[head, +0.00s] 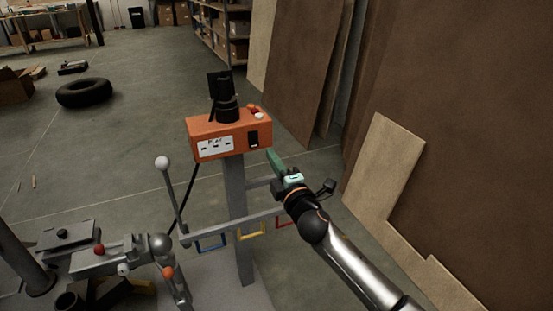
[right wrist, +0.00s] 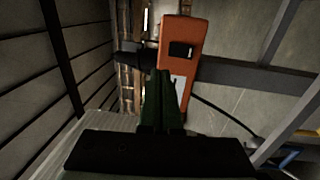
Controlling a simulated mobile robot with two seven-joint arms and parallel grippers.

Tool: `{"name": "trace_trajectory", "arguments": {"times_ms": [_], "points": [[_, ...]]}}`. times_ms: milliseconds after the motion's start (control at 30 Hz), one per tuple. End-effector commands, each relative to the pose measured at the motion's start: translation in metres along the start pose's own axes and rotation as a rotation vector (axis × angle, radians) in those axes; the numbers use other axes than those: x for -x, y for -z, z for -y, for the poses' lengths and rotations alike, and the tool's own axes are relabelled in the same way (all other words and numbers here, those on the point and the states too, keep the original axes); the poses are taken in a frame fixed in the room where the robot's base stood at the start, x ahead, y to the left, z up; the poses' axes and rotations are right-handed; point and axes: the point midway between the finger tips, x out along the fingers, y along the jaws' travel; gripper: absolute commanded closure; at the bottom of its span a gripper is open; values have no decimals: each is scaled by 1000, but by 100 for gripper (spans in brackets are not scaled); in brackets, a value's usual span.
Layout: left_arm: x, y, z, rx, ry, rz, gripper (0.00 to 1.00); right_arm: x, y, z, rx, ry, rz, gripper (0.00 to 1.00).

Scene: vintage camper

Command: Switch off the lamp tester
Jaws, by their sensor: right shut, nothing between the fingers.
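The lamp tester (head: 205,130) is an orange box on a grey post, in the middle of the head view. Its front bears a white label plate and a black rocker switch (head: 253,139) at the right end. A black device stands on its top. In the right wrist view the orange box (right wrist: 176,105) appears turned on its side, with the dark switch (right wrist: 181,50) ahead of the fingers. My right gripper (head: 271,154) has green fingers, shut and empty, just right of and below the switch, apparently apart from the box. My left gripper is not in view.
A grey crossbar (head: 260,215) with coloured frames hangs below the box. A lever with a white ball (head: 162,162) stands left of the post. Metal machinery (head: 95,260) fills the lower left. Brown panels (head: 465,150) lean on the right. A tyre (head: 84,93) lies on the floor behind.

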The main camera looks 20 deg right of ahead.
Motion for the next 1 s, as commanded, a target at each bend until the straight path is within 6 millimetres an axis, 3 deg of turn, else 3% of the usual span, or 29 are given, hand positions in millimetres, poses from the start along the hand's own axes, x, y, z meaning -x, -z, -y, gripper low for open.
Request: {"name": "trace_trajectory", "arguments": {"times_ms": [233,767,867,1000], "points": [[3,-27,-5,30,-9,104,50,19,0,-5,1,0,0,100],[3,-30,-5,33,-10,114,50,21,0,-5,-1,0,0,100],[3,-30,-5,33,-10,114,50,28,3,5,-36,20,-4,100],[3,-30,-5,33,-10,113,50,62,17,45,-219,115,-19,100]]}}
